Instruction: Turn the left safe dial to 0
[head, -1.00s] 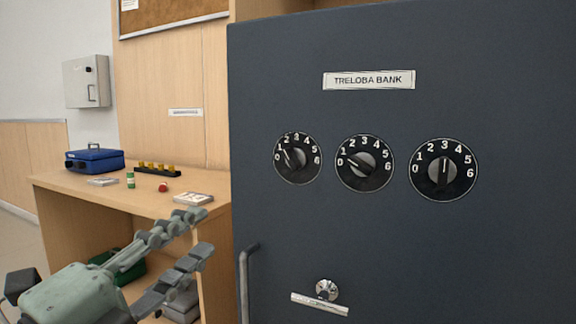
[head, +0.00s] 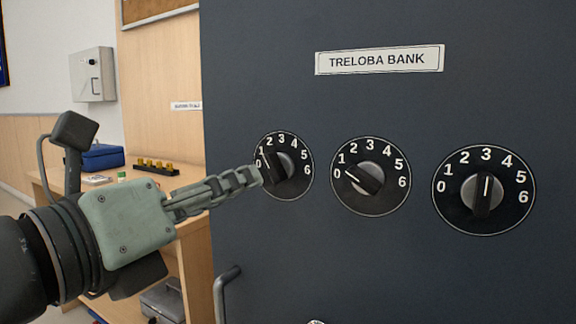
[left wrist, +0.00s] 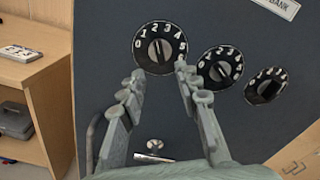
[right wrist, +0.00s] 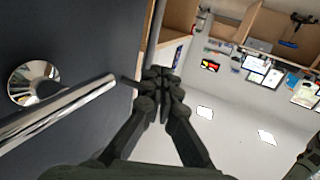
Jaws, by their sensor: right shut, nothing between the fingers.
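The left safe dial (head: 296,184) is a round black disc with white numbers and a raised knob, set in the dark safe door. In the head view its knob points up and left, towards the low numbers; the exact number is hard to read. The dial also shows in the left wrist view (left wrist: 145,64). My left gripper (head: 258,178) is at the dial's left edge in the head view. In the left wrist view its fingers (left wrist: 160,72) are spread and empty, below the dial. My right gripper (right wrist: 160,75) is shut and empty beside a chrome lever (right wrist: 65,110).
A middle dial (head: 369,203) and a right dial (head: 458,215) sit to the right on the same door, below the TRELOBA BANK plate (head: 380,59). A bar handle (head: 227,285) stands out at the door's lower left. A wooden desk with a blue box (head: 103,157) is behind at left.

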